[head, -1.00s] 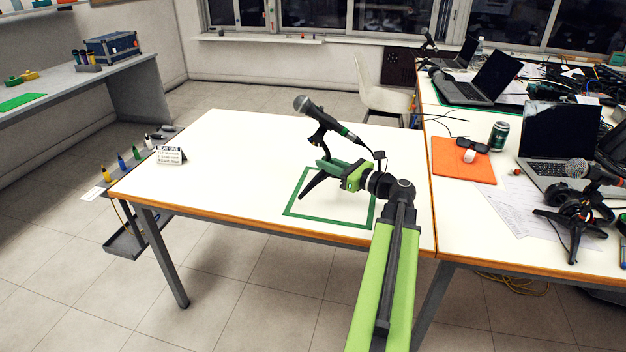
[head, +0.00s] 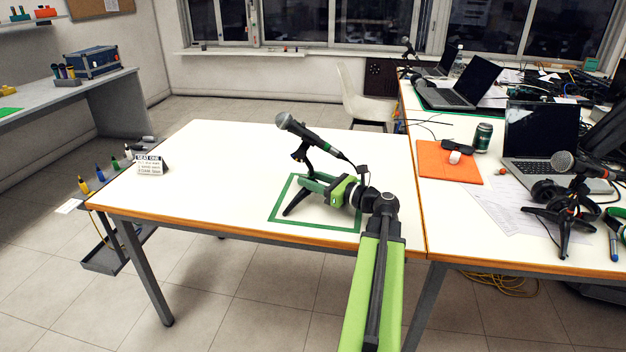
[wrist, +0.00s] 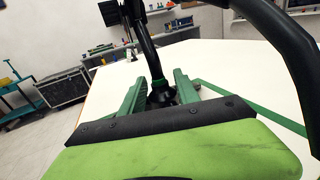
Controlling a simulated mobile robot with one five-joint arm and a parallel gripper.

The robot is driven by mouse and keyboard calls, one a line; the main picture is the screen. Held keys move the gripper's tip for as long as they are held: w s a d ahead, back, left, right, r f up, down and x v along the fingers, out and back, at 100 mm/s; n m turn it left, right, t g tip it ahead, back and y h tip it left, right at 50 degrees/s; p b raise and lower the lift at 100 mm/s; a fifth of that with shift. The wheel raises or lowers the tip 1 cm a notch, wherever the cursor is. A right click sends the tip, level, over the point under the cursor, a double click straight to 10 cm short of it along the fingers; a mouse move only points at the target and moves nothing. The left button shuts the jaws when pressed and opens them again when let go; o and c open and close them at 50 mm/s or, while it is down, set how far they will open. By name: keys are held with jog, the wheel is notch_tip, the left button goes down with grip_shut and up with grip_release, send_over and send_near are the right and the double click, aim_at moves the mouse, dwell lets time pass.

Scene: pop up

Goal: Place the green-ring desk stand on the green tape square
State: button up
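The green-ring desk stand (head: 301,157) is a black tripod holding a tilted microphone (head: 313,136). It stands upright over the green tape square (head: 318,241) on the white table. One dark leg shows with its tip inside the square's outline; I cannot tell whether it touches the table. My gripper (head: 318,183) is at the stand's lower part, its green fingers on either side of it. In the wrist view, the stand's dark stem with a green ring (wrist: 160,80) rises between the fingertips (wrist: 158,88). The other legs are mostly hidden by my gripper.
A small sign (head: 150,165) stands at the table's left end. The adjoining right table (head: 440,215) carries an orange mat (head: 449,162), a can (head: 483,137), laptops and another microphone stand (head: 563,207).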

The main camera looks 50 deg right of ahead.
jog(key=shift+r, duration=0.1)
jog(key=shift+s, duration=0.25)
jog(key=s, duration=0.3)
jog(key=s+d, duration=0.1)
jog(key=s, duration=0.3)
jog(key=s+d, duration=0.1)
jog(key=s, duration=0.3)
jog(key=shift+s, duration=0.2)
